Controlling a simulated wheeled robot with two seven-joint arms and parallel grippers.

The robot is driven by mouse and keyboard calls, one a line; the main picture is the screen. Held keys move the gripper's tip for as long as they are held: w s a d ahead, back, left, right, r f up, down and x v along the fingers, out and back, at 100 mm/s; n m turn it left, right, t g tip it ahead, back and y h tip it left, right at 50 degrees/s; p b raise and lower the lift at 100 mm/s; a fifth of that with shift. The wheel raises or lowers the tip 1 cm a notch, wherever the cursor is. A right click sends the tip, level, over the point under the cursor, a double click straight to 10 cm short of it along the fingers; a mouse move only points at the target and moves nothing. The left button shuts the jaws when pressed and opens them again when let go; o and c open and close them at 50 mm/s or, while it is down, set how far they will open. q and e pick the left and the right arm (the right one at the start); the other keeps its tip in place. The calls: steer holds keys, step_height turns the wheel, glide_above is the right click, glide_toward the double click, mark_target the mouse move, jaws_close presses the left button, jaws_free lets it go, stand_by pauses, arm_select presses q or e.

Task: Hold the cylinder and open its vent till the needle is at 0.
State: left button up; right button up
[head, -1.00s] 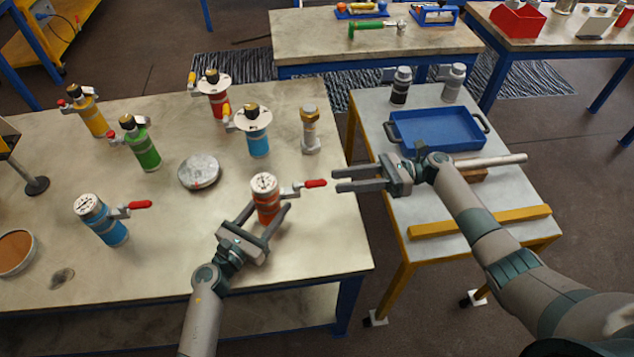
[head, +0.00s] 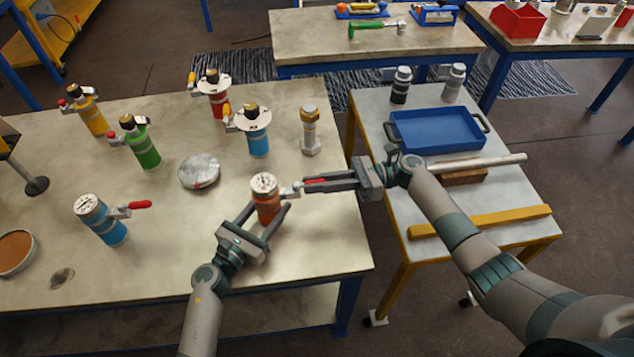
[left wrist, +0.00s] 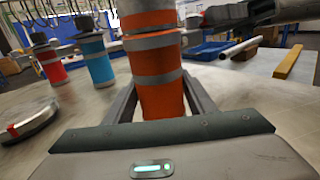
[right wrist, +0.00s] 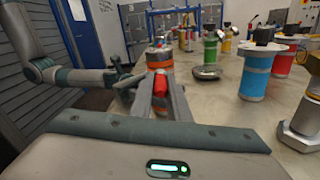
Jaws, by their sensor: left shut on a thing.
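The orange cylinder (head: 267,206) stands upright on the near right part of the table, with a white dial (head: 264,184) on top. The dial's needle is too small to read. My left gripper (head: 266,217) is shut on the orange cylinder; the left wrist view shows its fingers on both sides of the cylinder's body (left wrist: 158,92). The vent's red lever (head: 315,182) sticks out to the right. My right gripper (head: 307,185) has its fingers around the lever, which shows between them in the right wrist view (right wrist: 159,90). Whether they press on it is unclear.
A blue cylinder with a red lever (head: 103,222) stands to the left. Green (head: 145,150), yellow, red and another blue vessel (head: 257,140) stand behind, with a large bolt (head: 310,130) and a round metal lid (head: 199,172). A side table holds a blue tray (head: 440,130).

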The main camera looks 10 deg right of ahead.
jaws_close()
